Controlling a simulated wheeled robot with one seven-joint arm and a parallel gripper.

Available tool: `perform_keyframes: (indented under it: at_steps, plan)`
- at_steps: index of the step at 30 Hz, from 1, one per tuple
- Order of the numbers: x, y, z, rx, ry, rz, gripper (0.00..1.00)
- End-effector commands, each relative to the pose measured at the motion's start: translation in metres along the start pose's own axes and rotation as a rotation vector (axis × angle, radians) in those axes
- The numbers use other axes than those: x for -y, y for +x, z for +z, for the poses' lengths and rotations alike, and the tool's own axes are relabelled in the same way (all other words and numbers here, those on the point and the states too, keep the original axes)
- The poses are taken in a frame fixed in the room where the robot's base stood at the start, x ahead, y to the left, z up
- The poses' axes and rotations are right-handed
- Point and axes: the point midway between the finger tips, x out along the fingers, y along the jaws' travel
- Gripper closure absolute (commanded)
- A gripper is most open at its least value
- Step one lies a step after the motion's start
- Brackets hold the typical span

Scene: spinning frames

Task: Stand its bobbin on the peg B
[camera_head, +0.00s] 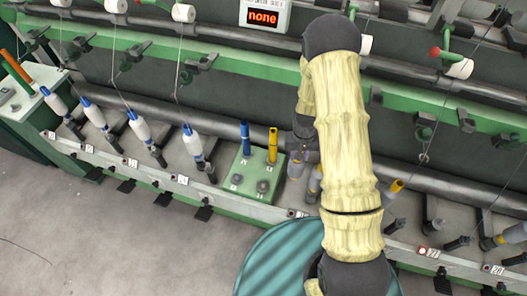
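A green block (249,170) sits on the machine's front ledge. A blue tube (245,139) and a yellow tube (272,146) stand upright at its back. Two low dark pegs, one at the front left (237,180) and one at the front right (262,186), are bare. Small letter labels on the block are too small to read, so I cannot tell which peg is B. My gripper (304,140) points down just right of the block, mostly hidden by my arm. I cannot see its fingers clearly or whether it holds a bobbin.
Several white bobbins with blue tops (140,127) lean on spindles along the left ledge. Yellow-ended tubes (396,187) and bare spindles (433,228) stand at the right. Green rails (215,63) cross above. Grey floor is clear at the lower left.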

Motion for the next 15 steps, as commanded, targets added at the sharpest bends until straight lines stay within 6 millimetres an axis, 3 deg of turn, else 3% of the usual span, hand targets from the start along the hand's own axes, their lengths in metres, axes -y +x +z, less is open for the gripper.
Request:
perform_keyframes:
  at_steps: [9, 15]
  plan:
    - [0.078, -0.031, 0.012, -0.003, 0.355, 0.007, 1.0]
    - [0.114, -0.045, 0.024, -0.005, 0.568, 0.006, 1.0]
